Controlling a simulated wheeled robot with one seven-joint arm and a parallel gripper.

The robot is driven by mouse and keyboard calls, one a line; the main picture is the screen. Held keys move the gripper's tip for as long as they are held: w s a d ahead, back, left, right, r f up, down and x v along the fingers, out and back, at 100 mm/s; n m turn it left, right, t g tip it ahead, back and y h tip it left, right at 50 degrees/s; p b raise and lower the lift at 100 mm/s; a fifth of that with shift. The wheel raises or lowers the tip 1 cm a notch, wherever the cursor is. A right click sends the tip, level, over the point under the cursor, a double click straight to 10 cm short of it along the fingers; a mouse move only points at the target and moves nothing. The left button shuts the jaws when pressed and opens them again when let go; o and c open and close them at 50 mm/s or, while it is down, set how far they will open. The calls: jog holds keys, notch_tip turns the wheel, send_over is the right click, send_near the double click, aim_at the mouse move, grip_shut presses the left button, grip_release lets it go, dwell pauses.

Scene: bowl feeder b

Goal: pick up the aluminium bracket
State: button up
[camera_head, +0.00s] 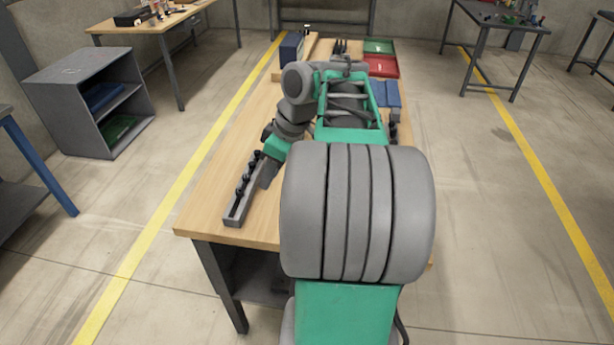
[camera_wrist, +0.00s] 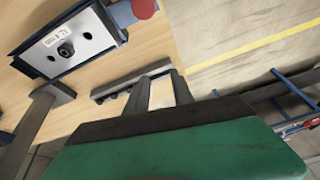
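My gripper (camera_head: 340,46) is at the far part of the wooden table in the head view, beyond my arm. In the wrist view its two grey fingers (camera_wrist: 162,80) stand apart, with a pale patch showing between them. I cannot tell whether that patch is a thing or a bare surface. A dark grey bar (camera_wrist: 130,80) lies near the table edge, just past the fingertips; contact is unclear. I cannot make out the aluminium bracket for certain in either view; my arm hides much of the table.
A dark box (camera_head: 291,48) with a pale front panel stands at the table's far left. A grey rail (camera_head: 238,203) with dark pegs lies at the near left.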

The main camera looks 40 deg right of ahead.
jog(key=s+d, duration=0.1)
jog(key=d, duration=0.2)
jog(key=s+d+n, duration=0.1)
jog(key=s+d, duration=0.1)
jog(key=d, duration=0.1)
jog(key=s+d+f+n, duration=0.1)
jog(key=s+d, duration=0.1)
jog(key=d, duration=0.2)
jog(key=shift+d, duration=0.1)
jog(key=b+x, duration=0.2)
jog(key=x, duration=0.5)
jog(key=shift+f, duration=0.1)
jog(key=shift+c, duration=0.2)
grip_shut()
